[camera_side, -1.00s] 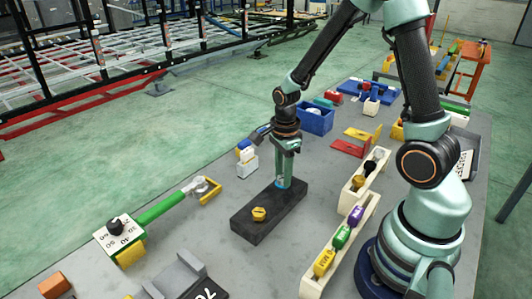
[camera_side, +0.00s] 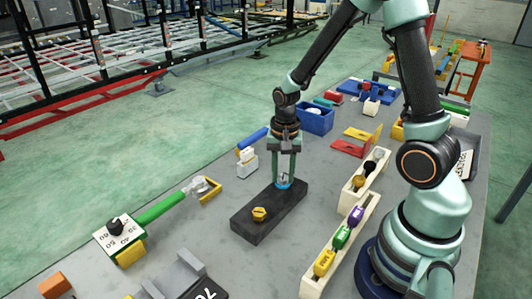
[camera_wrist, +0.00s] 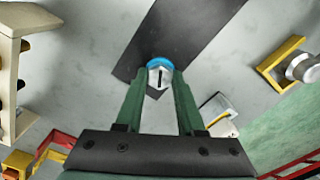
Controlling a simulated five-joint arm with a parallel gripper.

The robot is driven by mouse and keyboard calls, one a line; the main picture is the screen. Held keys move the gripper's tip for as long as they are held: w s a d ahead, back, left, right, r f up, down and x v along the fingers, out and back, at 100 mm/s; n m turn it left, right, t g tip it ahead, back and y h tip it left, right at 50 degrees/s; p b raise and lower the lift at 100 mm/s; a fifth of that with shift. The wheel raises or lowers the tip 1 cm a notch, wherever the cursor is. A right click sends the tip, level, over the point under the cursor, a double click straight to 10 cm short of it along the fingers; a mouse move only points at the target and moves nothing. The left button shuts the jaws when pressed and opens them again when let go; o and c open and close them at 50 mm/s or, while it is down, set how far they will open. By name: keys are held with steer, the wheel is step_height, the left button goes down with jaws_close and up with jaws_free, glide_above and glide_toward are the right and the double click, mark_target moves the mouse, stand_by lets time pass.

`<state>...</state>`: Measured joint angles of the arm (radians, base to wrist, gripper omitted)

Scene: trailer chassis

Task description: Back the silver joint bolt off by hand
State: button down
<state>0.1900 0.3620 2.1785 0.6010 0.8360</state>
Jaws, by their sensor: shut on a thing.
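The black block (camera_side: 282,213) lies on the grey bench, and its dark top also shows in the wrist view (camera_wrist: 190,30). The silver joint bolt (camera_wrist: 160,76) stands at the block's far end with a blue ring (camera_wrist: 160,62) around it. A dark line marks the bolt's head. My gripper (camera_side: 284,182) points straight down over that end, its two green fingers on opposite sides of the bolt head and shut on it. In the side view the fingers partly hide the bolt.
A white stand with a blue-handled tool (camera_side: 253,138) is close behind my gripper. A cream rack (camera_side: 364,182) with knobs and another with coloured labelled pieces (camera_side: 340,238) are to the right. A green-handled wrench (camera_side: 160,209) lies left. Bare bench surrounds the block.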

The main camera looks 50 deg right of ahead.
steer(key=n, duration=0.5)
steer(key=shift+n, duration=0.3)
steer(key=n, duration=0.5)
steer(key=shift+f+n, duration=0.1)
steer(key=shift+n, duration=0.2)
steer(key=n, duration=1)
steer(key=shift+s, duration=0.1)
steer(key=shift+n, duration=0.3)
steer(key=c, duration=0.5)
jaws_free()
